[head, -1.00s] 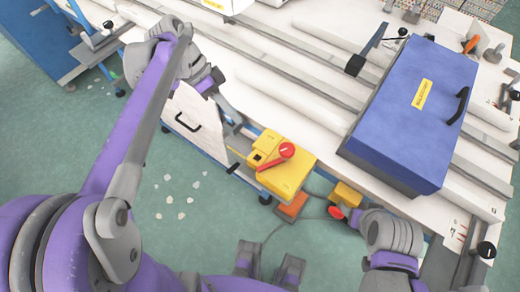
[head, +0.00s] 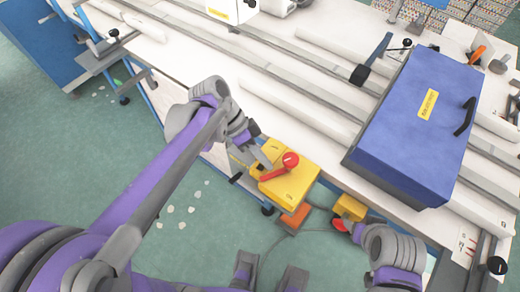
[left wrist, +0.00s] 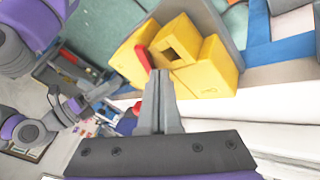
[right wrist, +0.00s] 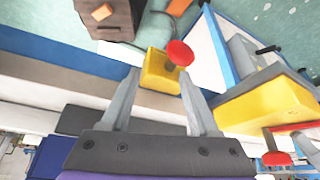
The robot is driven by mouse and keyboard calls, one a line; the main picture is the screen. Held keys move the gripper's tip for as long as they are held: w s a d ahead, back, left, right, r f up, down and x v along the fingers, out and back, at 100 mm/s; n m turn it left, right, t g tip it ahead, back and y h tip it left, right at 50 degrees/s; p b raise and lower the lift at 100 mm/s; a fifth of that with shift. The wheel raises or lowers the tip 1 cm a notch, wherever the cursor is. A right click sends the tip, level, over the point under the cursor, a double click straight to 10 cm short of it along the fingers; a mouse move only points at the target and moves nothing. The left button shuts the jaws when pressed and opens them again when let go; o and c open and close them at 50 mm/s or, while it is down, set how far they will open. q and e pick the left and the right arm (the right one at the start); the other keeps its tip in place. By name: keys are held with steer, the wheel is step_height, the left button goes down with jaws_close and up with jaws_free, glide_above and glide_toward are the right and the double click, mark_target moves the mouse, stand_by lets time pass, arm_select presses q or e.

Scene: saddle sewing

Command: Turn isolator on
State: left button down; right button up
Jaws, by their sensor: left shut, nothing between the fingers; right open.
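The isolator is a yellow box (head: 296,184) with a red lever handle (head: 280,169) on its top, at the table's front edge. The handle points down-left in the head view. My left gripper (head: 264,160) is shut and empty, close beside the handle's left end; contact cannot be told. In the left wrist view its closed fingers (left wrist: 160,76) lie in front of the yellow box (left wrist: 215,72), with part of the red handle (left wrist: 142,57) behind. My right gripper (right wrist: 159,73) is open, its fingers on either side of a small yellow box (right wrist: 158,70) with a red button (right wrist: 180,53).
A large blue case (head: 412,125) lies on the white table right of the isolator. An orange block (head: 294,219) is low in front of it. Long rails (head: 290,75) run across the table. Green floor (head: 215,240) is open in front.

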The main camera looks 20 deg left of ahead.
mark_target(274, 176)
arm_select(q)
steer(key=shift+s+d+n+t+p, duration=0.25)
steer(key=shift+s+n+t+p, duration=0.4)
steer(key=shift+n, duration=0.55)
steer(key=shift+s+d+n+t+p, duration=0.2)
steer(key=shift+s+n+t, duration=0.1)
steer(key=shift+n+t, duration=0.2)
steer(key=shift+s+d+n+t+p, duration=0.15)
steer(key=shift+s+n+t, duration=0.2)
steer(key=shift+n, duration=0.25)
steer(key=shift+s, duration=0.1)
steer(key=shift+s+d, duration=0.2)
steer(key=shift+w, duration=0.1)
